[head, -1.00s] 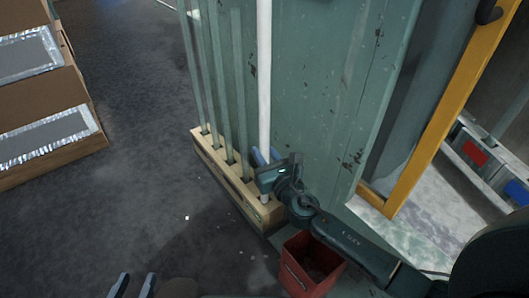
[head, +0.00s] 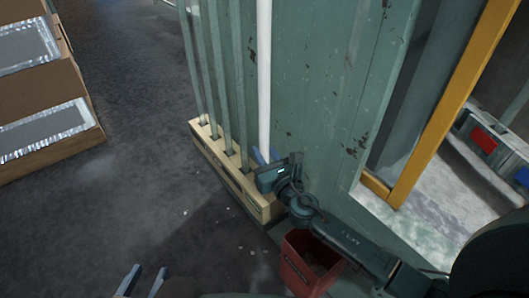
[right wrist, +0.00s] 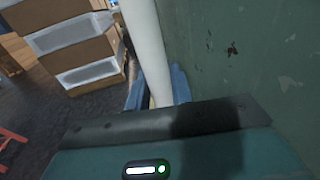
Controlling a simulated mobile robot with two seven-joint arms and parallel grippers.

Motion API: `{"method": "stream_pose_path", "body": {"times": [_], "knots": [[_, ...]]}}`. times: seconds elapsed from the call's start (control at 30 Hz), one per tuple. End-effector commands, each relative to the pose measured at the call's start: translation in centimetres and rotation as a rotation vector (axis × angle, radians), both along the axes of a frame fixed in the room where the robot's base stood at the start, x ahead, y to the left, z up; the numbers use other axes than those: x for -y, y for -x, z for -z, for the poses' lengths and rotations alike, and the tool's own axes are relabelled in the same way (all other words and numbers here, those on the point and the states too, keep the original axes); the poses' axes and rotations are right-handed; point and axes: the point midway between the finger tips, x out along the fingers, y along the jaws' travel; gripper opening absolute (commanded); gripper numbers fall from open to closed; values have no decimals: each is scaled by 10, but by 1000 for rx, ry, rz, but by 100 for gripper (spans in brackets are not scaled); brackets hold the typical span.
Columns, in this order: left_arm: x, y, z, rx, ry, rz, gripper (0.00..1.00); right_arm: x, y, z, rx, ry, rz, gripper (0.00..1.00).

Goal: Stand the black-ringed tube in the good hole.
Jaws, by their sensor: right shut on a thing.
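A long white tube (head: 264,75) stands about upright at the near end of the wooden rack (head: 218,157), beside the green wall. My right gripper (head: 265,157) is shut around its lower part. The tube also shows between the blue fingers in the right wrist view (right wrist: 148,45). Its lower end is hidden behind my gripper, so I cannot tell how it sits in the rack. No black ring shows on the visible part. My left gripper (head: 142,281) is open and empty at the bottom left, far from the rack.
Several greenish glass tubes (head: 222,90) stand in the rack's other holes. A red bin (head: 308,262) is below my right arm. Cardboard boxes (head: 45,120) stand at the left. A yellow frame (head: 450,100) edges an opening at the right. The dark floor left of the rack is mostly clear.

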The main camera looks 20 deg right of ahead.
Motion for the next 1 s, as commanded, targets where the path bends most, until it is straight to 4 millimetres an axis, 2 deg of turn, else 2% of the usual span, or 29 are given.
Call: {"method": "stream_pose_path", "body": {"times": [0.37, 0.4, 0.6, 0.7, 1.0], "knots": [[0, 0, -1, 2, 1, 1, 36, 0, 0, -1, 1, 0, 0, 0], [0, 0, -1, 1, 2, 1, 36, 0, 0, -1, 1, 0, 0, 24], [0, 0, -1, 2, 2, 1, 36, 0, 0, -1, 1, 0, 0, 40], [0, 0, -1, 2, 2, 1, 36, 0, 0, 0, 1, 0, 0, 48], [0, 0, -2, 2, 2, 1, 36, 1, 4, 0, -1, 0, 0, 48]]}}
